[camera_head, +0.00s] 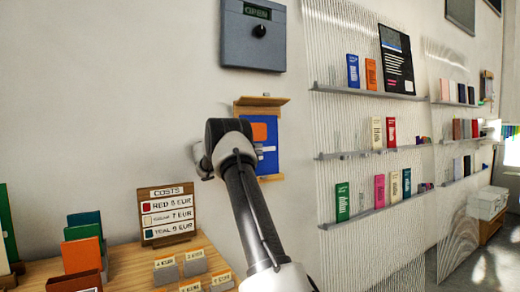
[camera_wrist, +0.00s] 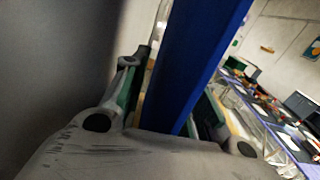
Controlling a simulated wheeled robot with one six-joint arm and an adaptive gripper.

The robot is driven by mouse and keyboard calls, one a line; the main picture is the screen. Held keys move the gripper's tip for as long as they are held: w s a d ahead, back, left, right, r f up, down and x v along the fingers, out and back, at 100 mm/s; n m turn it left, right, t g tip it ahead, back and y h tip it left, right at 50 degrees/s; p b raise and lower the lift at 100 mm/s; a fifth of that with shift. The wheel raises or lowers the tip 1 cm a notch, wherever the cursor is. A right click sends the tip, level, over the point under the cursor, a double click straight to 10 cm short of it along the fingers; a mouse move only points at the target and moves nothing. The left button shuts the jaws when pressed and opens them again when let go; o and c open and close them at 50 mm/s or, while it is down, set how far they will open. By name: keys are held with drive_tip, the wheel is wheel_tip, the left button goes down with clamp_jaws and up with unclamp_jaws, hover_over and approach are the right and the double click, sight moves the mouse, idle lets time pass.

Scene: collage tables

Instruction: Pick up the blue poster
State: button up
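The blue poster (camera_head: 267,158) has an orange patch and a white label. In the head view it is upright at the wall, between a wooden ledge (camera_head: 262,101) above and a wooden strip (camera_head: 271,177) below. My arm covers its left part. My gripper (camera_head: 208,165) is at its left side, mostly hidden by the wrist. In the wrist view the blue poster (camera_wrist: 190,65) runs as a slanted band between the two fingers of my gripper (camera_wrist: 172,108), one on each side. I cannot tell whether both fingers touch it.
A grey box with an OPEN display (camera_head: 253,38) hangs above. Wall shelves (camera_head: 370,154) with several colourful booklets are at the right. A wooden table (camera_head: 130,265) with a COSTS sign (camera_head: 168,214), card holders and coloured folders is at the lower left.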

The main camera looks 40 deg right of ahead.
clamp_jaws()
